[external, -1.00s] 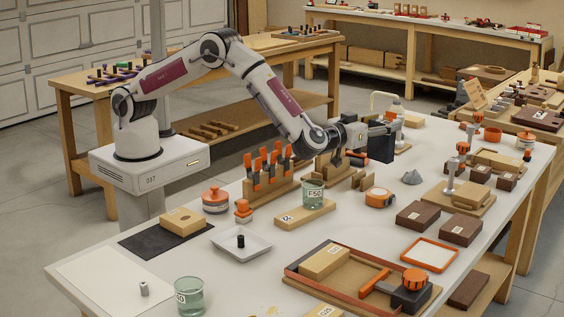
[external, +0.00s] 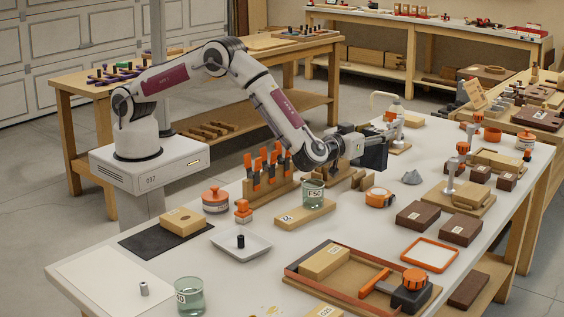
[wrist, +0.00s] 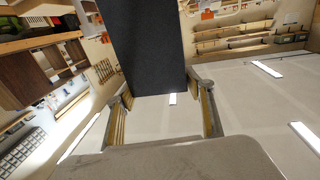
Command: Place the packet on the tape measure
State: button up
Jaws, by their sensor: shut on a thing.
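My gripper (external: 364,145) is shut on a dark, boxy thing that appears to be the packet (external: 375,156) and holds it above the bench. In the wrist view the packet (wrist: 150,45) shows as a dark slab between my gripper's fingers (wrist: 165,105). An orange, rounded thing with a pale face, apparently the tape measure (external: 378,197), sits on the bench below the packet and apart from it. The tape measure is not seen in the wrist view.
A glass beaker (external: 313,193) stands on a wooden block (external: 304,215) left of the tape measure. A rack of orange-handled tools (external: 268,170) is further left. A grey cone-like piece (external: 412,177) and dark brown boxes (external: 424,215) lie to the right.

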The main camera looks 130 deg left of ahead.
aim_at(371, 155)
jog(key=shift+f, duration=1.45)
jog(key=shift+f, duration=0.1)
jog(key=shift+f, duration=1.75)
jog(key=shift+f, duration=0.15)
jog(key=o, duration=1.3)
jog(key=shift+d, duration=0.15)
jog(key=d, duration=0.4)
jog(key=s+d, duration=0.1)
jog(key=d, duration=0.6)
jog(key=shift+s+d, duration=0.25)
jog(key=shift+d, duration=0.05)
jog(key=shift+r, duration=0.2)
